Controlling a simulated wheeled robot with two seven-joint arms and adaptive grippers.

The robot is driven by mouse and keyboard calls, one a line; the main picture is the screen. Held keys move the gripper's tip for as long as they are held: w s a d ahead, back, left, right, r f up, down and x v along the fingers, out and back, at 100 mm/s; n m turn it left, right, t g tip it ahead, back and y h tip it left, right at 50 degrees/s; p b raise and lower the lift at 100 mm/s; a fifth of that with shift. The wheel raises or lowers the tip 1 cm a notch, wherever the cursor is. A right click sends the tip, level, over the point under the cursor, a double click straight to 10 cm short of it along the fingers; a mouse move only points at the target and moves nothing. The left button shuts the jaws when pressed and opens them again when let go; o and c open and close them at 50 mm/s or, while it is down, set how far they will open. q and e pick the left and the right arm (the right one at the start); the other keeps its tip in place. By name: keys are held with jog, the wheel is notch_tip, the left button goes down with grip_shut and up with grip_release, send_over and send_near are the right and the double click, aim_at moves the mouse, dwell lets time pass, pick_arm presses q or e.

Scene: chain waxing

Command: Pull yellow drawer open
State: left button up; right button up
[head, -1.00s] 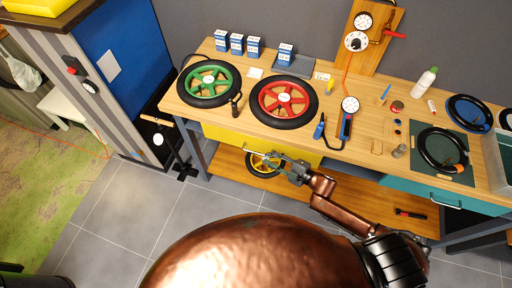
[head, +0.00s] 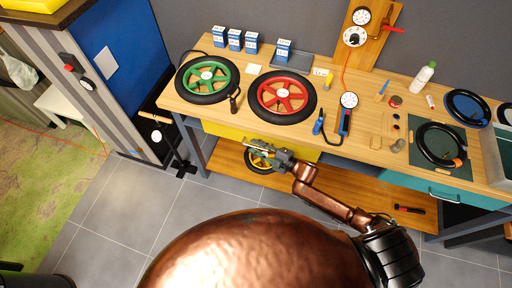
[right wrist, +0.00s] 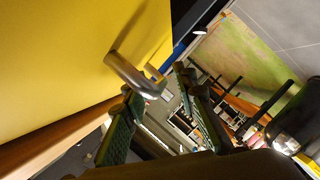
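The yellow drawer (head: 216,130) is under the wooden workbench top, and its front looks flush with the bench. In the right wrist view the yellow drawer front (right wrist: 60,65) fills the left side, with a silver bar handle (right wrist: 132,75) standing out from it. My right gripper (head: 250,146) is in front of the drawer. In the wrist view its two fingers (right wrist: 156,82) are spread apart, with the handle's near end at the gap between the fingertips. I cannot tell whether they touch it. In the head view the gripper covers the handle area. My left gripper is not in view.
Green (head: 190,93) and red (head: 262,113) wheels lie on the bench above the drawer. A teal drawer (head: 425,188) is to the right. The grey tiled floor in front is clear.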

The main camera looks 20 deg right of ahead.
grip_shut()
dwell(0.4)
